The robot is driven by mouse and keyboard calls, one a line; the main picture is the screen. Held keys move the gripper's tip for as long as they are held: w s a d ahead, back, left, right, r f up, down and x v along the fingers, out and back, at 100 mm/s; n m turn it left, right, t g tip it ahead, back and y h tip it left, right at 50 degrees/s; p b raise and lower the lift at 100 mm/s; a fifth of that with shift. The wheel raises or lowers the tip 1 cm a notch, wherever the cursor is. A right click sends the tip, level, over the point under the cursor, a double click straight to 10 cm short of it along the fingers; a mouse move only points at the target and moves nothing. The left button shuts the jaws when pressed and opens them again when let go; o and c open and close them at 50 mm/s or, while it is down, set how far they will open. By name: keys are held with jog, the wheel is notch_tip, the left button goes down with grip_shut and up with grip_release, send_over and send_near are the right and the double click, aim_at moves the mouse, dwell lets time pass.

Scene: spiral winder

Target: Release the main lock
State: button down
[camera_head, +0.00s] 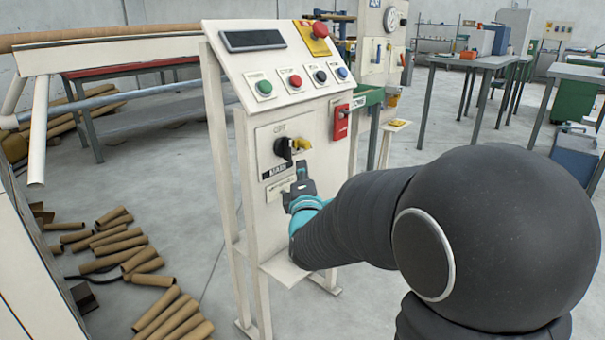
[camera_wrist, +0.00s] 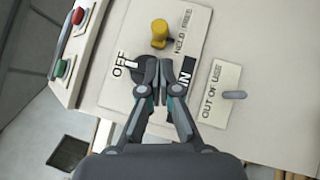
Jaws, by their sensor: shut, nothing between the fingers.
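The main switch is a black rotary knob (camera_head: 283,148) on the sloped cream control cabinet (camera_head: 263,210), beside an "OFF" mark. In the wrist view the knob (camera_wrist: 139,88) is partly hidden behind my left finger. A yellow lock-like piece (camera_head: 302,144) sits right of the knob; it also shows in the wrist view (camera_wrist: 160,32), next to a "HELD FREE" label. My gripper (camera_head: 301,182) is in front of the panel, just below the knob. In the wrist view my gripper (camera_wrist: 170,72) is shut and empty, its fingertips between the knob and a black label ending "IN" (camera_wrist: 183,88).
An "OUT OF USE" plate (camera_wrist: 213,95) with a grey peg (camera_wrist: 235,95) is right of the fingers. Push buttons (camera_head: 292,80) and a red emergency stop (camera_head: 320,30) are above. A red box (camera_head: 341,122) is on the cabinet's right side. Cardboard tubes (camera_head: 120,250) lie on the floor at left.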

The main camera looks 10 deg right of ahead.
aim_at(299, 146)
jog(key=x, duration=0.6)
jog(key=shift+p, duration=0.3)
